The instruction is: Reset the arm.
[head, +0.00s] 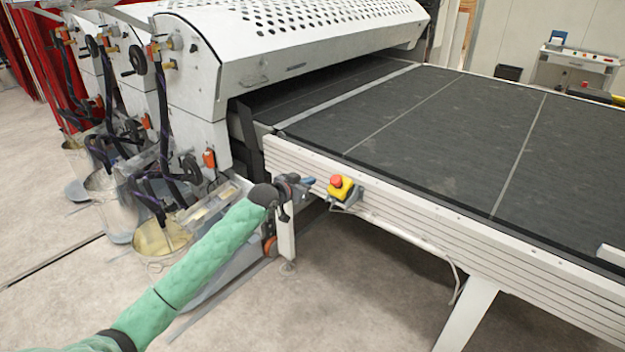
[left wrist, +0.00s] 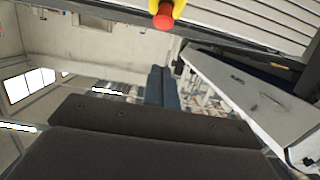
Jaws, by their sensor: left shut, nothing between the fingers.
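My left arm, in a green sleeve, reaches in from the lower left of the head view. Its dark left gripper (head: 309,181) is shut and empty, close to the left of a red emergency-stop button on a yellow box (head: 343,187) on the machine's side rail. In the left wrist view the shut fingers (left wrist: 162,85) point away from the camera, and the red button (left wrist: 163,18) shows at the top edge, apart from them. My right gripper is not in view.
The roller coater (head: 280,60) with its white perforated hood stands behind the gripper. Its dark conveyor bed (head: 440,130) extends right. Metal buckets (head: 160,240) with hoses stand at left. A control console (head: 575,65) stands far right. The floor in front is clear.

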